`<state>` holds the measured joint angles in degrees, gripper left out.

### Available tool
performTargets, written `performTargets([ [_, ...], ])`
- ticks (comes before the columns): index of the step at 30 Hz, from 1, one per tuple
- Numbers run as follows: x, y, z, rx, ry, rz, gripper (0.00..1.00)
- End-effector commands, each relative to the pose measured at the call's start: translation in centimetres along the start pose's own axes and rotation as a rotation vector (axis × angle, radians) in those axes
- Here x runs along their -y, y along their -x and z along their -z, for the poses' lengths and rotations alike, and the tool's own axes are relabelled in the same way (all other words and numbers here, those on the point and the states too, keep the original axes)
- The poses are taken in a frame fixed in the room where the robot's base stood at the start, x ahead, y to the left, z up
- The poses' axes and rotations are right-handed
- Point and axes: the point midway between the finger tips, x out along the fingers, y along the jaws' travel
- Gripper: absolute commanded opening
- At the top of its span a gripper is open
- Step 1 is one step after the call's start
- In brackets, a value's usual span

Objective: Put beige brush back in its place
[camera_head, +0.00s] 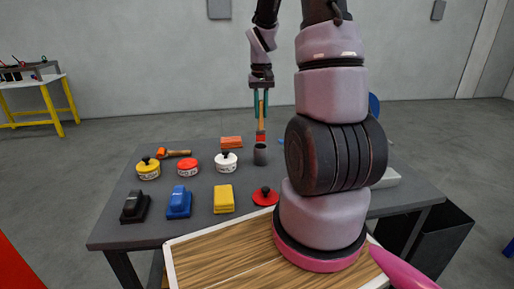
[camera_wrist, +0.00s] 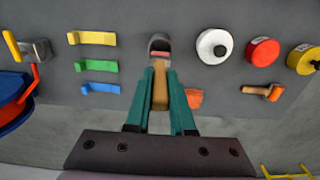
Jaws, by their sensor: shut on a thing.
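The beige brush (camera_head: 261,122) hangs upright with its red end down; its tan handle also shows in the wrist view (camera_wrist: 160,92). My gripper (camera_head: 260,105) is shut on the handle, with a teal finger on each side of it in the wrist view (camera_wrist: 160,88). A grey cup (camera_head: 261,155) stands on the table directly below the brush. In the wrist view the red end lines up with the mouth of the cup (camera_wrist: 159,40). I cannot tell whether the brush tip is inside the rim or just above it.
On the table (camera_head: 160,222) are yellow (camera_head: 148,171), red (camera_head: 188,168) and white tins (camera_head: 226,163). An orange brush (camera_head: 172,153) lies behind them. An orange block (camera_head: 231,142) is left of the cup. Black, blue and yellow blocks (camera_head: 223,199) stand in front.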

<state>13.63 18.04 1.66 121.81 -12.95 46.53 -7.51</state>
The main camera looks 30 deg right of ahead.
Motion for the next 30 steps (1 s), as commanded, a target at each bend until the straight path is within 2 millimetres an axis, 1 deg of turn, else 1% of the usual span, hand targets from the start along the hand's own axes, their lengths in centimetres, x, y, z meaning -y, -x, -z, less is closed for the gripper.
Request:
performTargets([
  [1,0.0,-1.2,-0.2,0.007,-0.001,0.0,0.0],
  [3,0.0,-2.6,-0.1,0.006,0.0,0.0,0.0],
  [6,0.0,-4.1,-0.1,0.005,-0.001,0.0,0.0],
  [11,0.0,-5.5,-0.1,0.004,0.0,0.0,0.0],
  [16,0.0,-7.9,0.0,0.003,0.0,0.0,0.0],
  [19,0.0,-8.5,0.0,0.001,0.0,0.0,0.0],
  [29,0.0,-8.8,0.0,0.0,0.001,0.0,0.0],
  [30,0.0,-8.8,0.0,0.0,0.0,0.0,0.25],
])
